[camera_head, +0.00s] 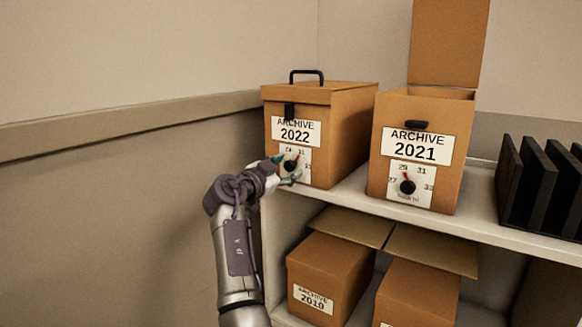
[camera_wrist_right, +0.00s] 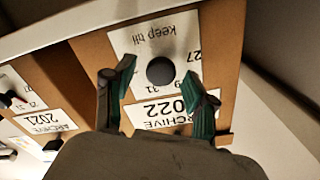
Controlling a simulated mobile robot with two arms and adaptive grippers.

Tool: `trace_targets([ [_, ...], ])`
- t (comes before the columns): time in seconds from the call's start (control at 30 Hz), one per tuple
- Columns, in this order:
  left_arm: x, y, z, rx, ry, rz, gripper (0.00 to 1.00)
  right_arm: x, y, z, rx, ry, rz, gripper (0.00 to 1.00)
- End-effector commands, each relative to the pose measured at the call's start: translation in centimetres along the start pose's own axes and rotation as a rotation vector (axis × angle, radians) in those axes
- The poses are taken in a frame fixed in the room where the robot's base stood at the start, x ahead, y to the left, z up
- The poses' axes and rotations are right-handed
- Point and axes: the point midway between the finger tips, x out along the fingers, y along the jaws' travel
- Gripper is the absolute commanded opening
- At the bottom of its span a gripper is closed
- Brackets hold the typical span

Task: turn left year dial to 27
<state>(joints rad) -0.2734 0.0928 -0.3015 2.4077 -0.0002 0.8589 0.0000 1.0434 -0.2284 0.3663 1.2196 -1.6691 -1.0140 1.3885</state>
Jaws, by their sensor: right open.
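The left year dial is a black knob (camera_head: 290,166) on a white scale plate on the ARCHIVE 2022 box (camera_head: 350,130). Part of the scale is hidden by my gripper, and I cannot tell clearly which number the pointer marks. My right gripper (camera_head: 285,170) is at this dial, coming from the lower left. In the right wrist view the dial knob (camera_wrist_right: 160,71) is between the two open green-padded fingers of my right gripper (camera_wrist_right: 161,68), with gaps on both sides. The numbers appear upside down there, with 27 at the right. My left gripper is not in view.
The ARCHIVE 2021 box (camera_head: 421,190), lid raised, stands to the right with its own dial (camera_head: 407,187), red pointer upward. A black file rack (camera_head: 540,185) stands farther right on the shelf. More archive boxes (camera_head: 325,270) are below. A wall is at the left.

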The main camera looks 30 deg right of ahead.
Motion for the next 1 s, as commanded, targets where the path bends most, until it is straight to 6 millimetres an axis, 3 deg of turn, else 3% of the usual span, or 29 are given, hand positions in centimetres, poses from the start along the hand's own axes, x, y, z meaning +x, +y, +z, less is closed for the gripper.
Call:
trace_targets([
  [0.17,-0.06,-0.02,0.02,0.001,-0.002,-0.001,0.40,0.00,-0.01,0.01,0.000,0.000,0.000,0.56],
  [0.5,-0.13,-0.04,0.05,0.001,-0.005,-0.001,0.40,0.02,0.01,0.00,-0.001,0.000,0.000,0.00],
  [0.93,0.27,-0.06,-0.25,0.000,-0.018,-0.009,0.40,0.08,-0.11,-0.20,-0.091,0.001,0.000,0.00],
  [1.0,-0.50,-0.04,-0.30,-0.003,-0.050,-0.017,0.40,0.07,-0.18,-0.30,-0.135,0.002,0.000,0.00],
])
